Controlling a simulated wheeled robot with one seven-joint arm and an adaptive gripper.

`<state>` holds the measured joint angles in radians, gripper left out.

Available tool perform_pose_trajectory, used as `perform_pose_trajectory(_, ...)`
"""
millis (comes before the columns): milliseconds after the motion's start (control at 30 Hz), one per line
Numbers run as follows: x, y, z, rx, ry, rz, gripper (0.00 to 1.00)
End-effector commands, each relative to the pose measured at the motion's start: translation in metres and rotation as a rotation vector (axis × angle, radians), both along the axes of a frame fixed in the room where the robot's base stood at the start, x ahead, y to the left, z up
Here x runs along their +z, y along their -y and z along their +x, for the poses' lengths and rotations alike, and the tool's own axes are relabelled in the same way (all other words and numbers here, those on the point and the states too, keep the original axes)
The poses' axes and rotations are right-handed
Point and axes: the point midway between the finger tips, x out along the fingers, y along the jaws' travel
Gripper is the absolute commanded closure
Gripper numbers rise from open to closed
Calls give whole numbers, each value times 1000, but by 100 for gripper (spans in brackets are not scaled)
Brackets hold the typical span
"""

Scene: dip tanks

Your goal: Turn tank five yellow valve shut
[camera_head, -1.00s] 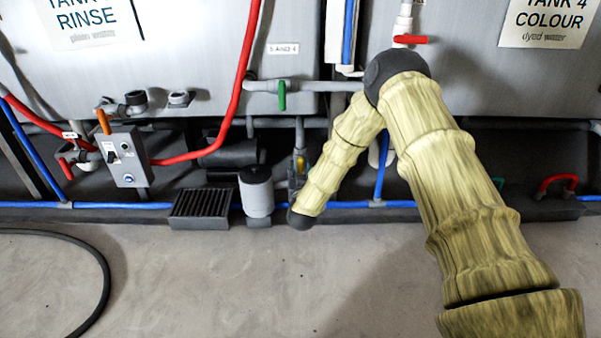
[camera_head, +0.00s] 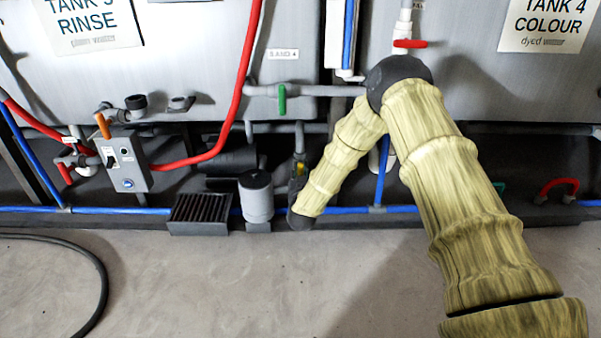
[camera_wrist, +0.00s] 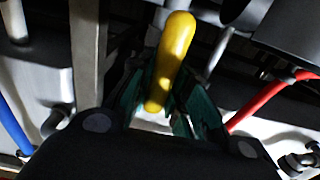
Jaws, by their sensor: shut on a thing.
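The yellow valve handle (camera_wrist: 175,48) shows large in the wrist view, pointing up and slightly right. My gripper (camera_wrist: 162,98) is shut on its lower part, with a green-lined finger on each side. In the head view only a small yellow patch of the handle (camera_head: 300,168) shows below tank five, beside the grey pipe, and my gripper is mostly hidden by my wrist. The tank five rinse tank (camera_head: 190,75) is at the upper left. The valve body is hard to make out.
A green-handled valve (camera_head: 282,97) sits above, on the pipe between the tanks. A grey canister (camera_head: 256,197) and a black grated box (camera_head: 200,212) stand just left of my wrist. A blue pipe (camera_head: 350,210) runs low along the wall. The floor in front (camera_head: 220,285) is clear.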

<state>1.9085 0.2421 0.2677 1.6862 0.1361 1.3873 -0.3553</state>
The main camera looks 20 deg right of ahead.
Motion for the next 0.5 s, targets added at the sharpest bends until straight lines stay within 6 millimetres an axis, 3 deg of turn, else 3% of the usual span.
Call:
perform_pose_trajectory(267,3,1,0,0,25,86,100)
perform_pose_trajectory(500,3,4,-2,0,73,265,100)
